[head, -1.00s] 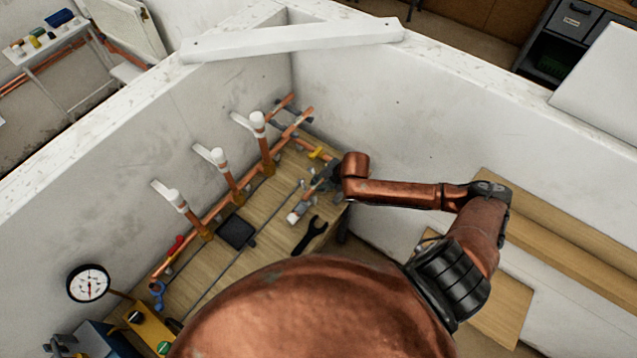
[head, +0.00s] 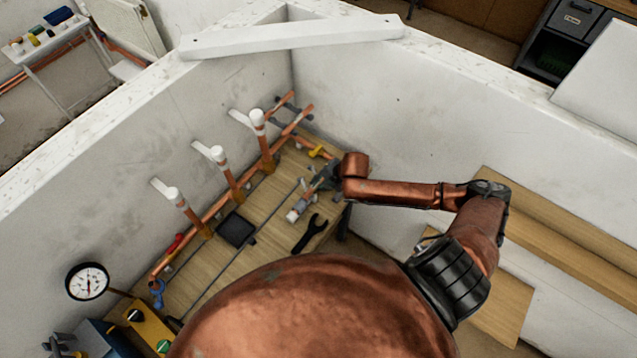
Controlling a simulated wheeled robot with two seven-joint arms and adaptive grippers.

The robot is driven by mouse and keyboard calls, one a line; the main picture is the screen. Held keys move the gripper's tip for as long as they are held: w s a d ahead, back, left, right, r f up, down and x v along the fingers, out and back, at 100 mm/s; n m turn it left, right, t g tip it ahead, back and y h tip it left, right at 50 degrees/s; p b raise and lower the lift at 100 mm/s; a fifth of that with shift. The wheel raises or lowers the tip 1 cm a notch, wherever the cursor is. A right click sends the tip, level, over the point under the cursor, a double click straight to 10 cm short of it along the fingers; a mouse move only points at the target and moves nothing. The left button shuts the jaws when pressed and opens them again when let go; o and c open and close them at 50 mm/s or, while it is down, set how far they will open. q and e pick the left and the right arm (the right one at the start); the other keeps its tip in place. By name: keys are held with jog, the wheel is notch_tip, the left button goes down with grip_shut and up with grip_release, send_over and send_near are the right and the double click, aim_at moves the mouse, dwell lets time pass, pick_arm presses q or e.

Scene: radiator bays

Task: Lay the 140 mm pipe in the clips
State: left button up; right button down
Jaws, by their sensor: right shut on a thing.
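My right gripper (head: 318,186) reaches in from the right, low over the wooden bench at the foot of the back wall. It is shut on a short pipe piece (head: 298,208) with a pale end pointing toward the lower left. The fingers hide much of this piece, and I cannot tell its length or whether it touches the bench. A thin grey rail (head: 235,259) runs along the bench toward the gripper. The clips are too small to tell apart near the gripper. My left gripper is not in view.
A long copper pipe (head: 215,208) with several white-topped risers (head: 220,160) runs along the left wall. A black wrench (head: 310,234) and a dark square pad (head: 236,230) lie on the bench (head: 268,235). A gauge (head: 87,281) stands at lower left. White walls enclose the corner.

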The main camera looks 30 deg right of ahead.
jog(key=shift+f+b, duration=0.35)
jog(key=shift+f, duration=0.55)
jog(key=c, duration=1.8)
grip_release()
jog(key=shift+s+d+r, duration=0.1)
jog(key=shift+s+r, duration=0.05)
jog(key=shift+r, duration=0.1)
jog(key=v, duration=1.1)
jog(key=shift+r, duration=0.25)
jog(key=shift+s, duration=0.1)
